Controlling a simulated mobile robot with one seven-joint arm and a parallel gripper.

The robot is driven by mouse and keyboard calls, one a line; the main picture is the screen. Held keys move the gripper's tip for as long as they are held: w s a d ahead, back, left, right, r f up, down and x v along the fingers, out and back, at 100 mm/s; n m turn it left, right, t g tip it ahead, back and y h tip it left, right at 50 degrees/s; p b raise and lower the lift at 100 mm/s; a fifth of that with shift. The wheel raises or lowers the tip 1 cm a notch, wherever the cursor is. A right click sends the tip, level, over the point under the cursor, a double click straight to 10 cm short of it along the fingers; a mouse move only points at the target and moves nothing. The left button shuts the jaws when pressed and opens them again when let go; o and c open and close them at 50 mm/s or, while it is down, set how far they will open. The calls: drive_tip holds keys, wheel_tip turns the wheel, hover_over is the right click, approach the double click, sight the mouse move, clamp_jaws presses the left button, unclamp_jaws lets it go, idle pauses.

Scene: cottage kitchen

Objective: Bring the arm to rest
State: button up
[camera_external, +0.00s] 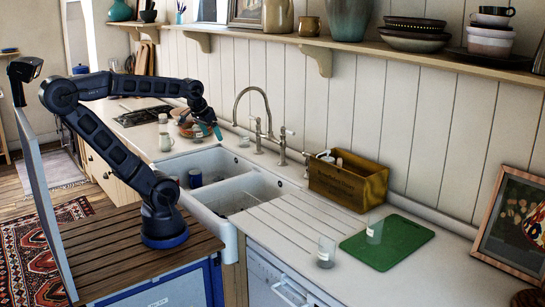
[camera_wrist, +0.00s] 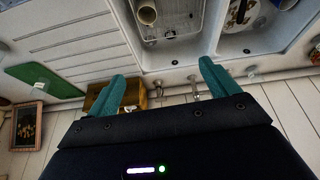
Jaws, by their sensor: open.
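My gripper (camera_external: 208,132) hangs at the end of my raised arm, above the back edge of the counter near the double sink (camera_external: 262,187). In the wrist view its two teal fingers (camera_wrist: 162,88) are spread wide apart with nothing between them. The sink's basins show at the top of that view, with a mug (camera_wrist: 147,14) in one basin. My arm reaches over from its base on the wooden top at the left.
A wooden box (camera_external: 348,180) stands behind the drainboard, near the tap (camera_external: 257,125). A green board (camera_external: 388,243) and clear glasses (camera_external: 326,252) are on the right counter. A shelf (camera_external: 350,45) with bowls and pots runs above. A picture frame (camera_external: 510,225) leans at the right.

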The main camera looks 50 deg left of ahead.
drive_tip(key=shift+s+d+f+m, duration=0.2)
drive_tip(key=shift+s+d, duration=0.1)
drive_tip(key=shift+s, duration=0.2)
drive_tip(key=shift+s+d+f+m, duration=0.1)
drive_tip(key=shift+s+d+f, duration=0.15)
drive_tip(key=shift+s, duration=0.25)
idle(0.6)
